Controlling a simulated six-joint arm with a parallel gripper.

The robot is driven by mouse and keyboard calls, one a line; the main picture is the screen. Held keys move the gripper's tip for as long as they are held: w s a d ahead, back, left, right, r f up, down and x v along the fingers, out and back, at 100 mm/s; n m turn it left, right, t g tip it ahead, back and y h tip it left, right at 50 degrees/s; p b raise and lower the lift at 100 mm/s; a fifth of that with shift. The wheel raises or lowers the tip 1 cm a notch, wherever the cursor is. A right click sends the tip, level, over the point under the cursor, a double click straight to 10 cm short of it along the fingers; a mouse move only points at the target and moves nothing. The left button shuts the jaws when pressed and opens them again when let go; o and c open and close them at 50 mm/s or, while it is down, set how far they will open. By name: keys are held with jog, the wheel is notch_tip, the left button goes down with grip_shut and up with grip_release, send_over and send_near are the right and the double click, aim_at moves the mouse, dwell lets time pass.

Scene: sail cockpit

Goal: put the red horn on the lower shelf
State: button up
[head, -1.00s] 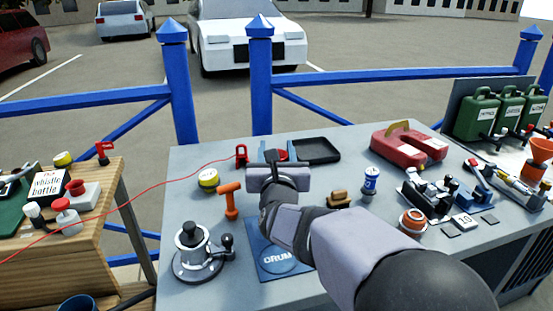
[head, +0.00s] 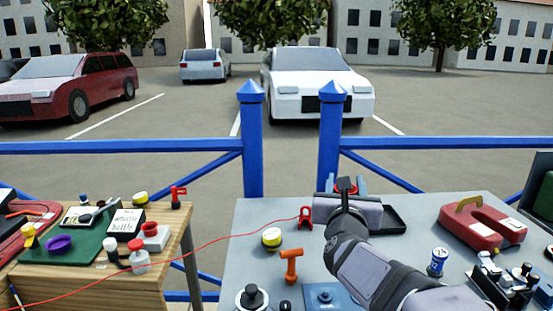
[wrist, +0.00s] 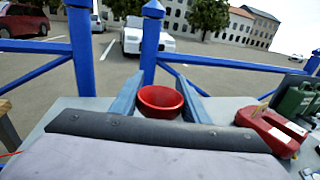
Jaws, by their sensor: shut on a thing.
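My gripper (wrist: 160,98) is shut on a red thing with a round, flared open mouth, the red horn (wrist: 161,100), held between the two blue fingers. In the head view my gripper (head: 346,186) is over the back of the grey bench (head: 262,215), and only a little of the horn's red shows behind the wrist. The horn's lower part is hidden by the wrist in the wrist view. No lower shelf can be made out in either view.
A black tray (head: 396,225) lies just right of my gripper. A red hook (head: 305,217) with a red cord is just left. A yellow-topped tin (head: 271,238), orange tool (head: 289,268), blue can (head: 437,262) and red horseshoe-shaped thing (head: 484,222) stand on the bench. A blue fence (head: 120,147) runs behind.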

notch_tip(320, 180, up, 25)
jog(key=p, duration=2.4)
jog(key=shift+r, duration=0.2)
jog(key=shift+f, duration=0.1)
jog(key=w+d+f+m+h+b, duration=0.1)
jog(key=w+f+b, duration=0.2)
jog(key=f+b, duration=0.95)
jog(key=w+d+f+h+b, duration=0.1)
jog(key=w+f+b, duration=0.35)
jog(key=f, duration=1.45)
jog(key=s+d+r+m+g+h+b, duration=0.1)
jog(key=s+d+r+m+g+h, duration=0.1)
jog(key=s+d+m+g+h, duration=0.3)
jog(key=s+d+r+m+g+h+b, duration=0.1)
jog(key=s+d+r+m+g+h, duration=0.15)
jog(key=d, duration=0.35)
jog(key=shift+n+t+h, duration=0.25)
jog(key=shift+t+h, duration=0.1)
jog(key=shift+w+f+p, duration=0.2)
jog(key=shift+f+p, duration=0.1)
jog(key=shift+f, duration=2.25)
jog(key=shift+w+f+p, duration=0.15)
jog(key=shift+f+p, duration=0.15)
jog(key=shift+f, duration=2.2)
